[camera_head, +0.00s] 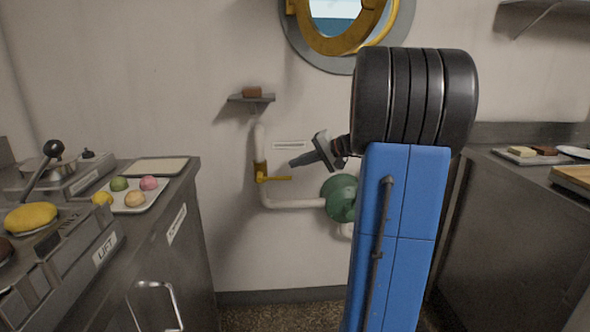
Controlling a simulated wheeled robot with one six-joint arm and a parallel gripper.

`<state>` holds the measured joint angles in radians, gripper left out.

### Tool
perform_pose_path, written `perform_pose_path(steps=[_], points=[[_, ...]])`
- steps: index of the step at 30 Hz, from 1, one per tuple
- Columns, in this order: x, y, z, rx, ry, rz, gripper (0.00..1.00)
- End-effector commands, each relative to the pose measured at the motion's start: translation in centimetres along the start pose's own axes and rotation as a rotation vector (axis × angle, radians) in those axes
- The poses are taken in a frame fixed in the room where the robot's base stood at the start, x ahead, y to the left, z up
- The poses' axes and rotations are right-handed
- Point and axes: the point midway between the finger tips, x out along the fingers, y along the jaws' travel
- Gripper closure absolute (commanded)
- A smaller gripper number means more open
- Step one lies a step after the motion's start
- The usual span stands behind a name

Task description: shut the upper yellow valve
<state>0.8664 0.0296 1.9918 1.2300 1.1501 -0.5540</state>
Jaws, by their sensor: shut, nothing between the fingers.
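A yellow valve (261,172) sits on the vertical part of a white pipe on the back wall. Its yellow lever points right, roughly level, crosswise to that pipe part. My gripper (293,163) is shut and empty, pointing left, and shows just above the lever's right end in the picture. I cannot tell whether it touches the lever or is nearer to me. No second yellow valve shows; my arm hides part of the wall to the right.
A green round fitting (340,197) joins the pipe (290,203) below my gripper. A small shelf (250,98) holds a brown block above the valve. A steel counter (188,170) stands left, another counter (490,190) right. The floor between is clear.

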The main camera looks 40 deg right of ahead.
Motion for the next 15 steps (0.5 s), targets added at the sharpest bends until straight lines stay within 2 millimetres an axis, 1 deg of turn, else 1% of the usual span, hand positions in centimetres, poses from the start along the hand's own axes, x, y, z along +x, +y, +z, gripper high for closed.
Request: perform_pose_path(steps=[1,9,12,15], points=[[-0.9,0.1,-0.1,-0.001,0.004,0.001,1.00],[-5.2,0.4,-0.1,-0.002,0.004,0.000,1.00],[-6.4,0.5,-0.1,-0.001,0.004,-0.001,1.00],[-7.2,0.6,-0.1,-0.002,0.003,-0.001,1.00]])
